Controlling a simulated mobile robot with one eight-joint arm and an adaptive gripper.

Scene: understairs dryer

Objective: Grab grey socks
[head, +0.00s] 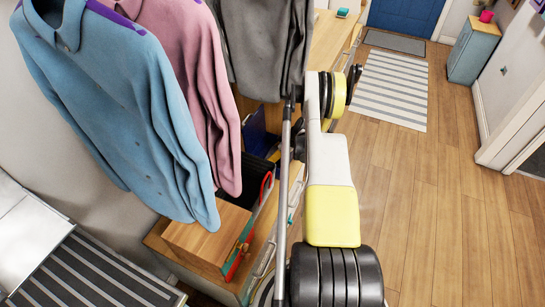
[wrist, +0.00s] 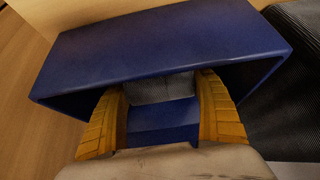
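A grey cloth-like item, seemingly the grey socks (wrist: 160,88), lies inside a blue open-fronted box (wrist: 165,55) in the wrist view. My gripper (wrist: 162,92) has its two orange fingers reaching into the box, spread to either side of the grey item. The fingers look open; whether they touch the item is not clear. In the head view the blue box (head: 258,133) is partly seen behind hanging clothes.
A blue shirt (head: 125,105), a pink shirt (head: 195,70) and grey trousers (head: 265,45) hang close by on the left. A wooden box (head: 208,236) stands on the cabinet below. A dark ribbed surface (wrist: 300,70) is right of the blue box.

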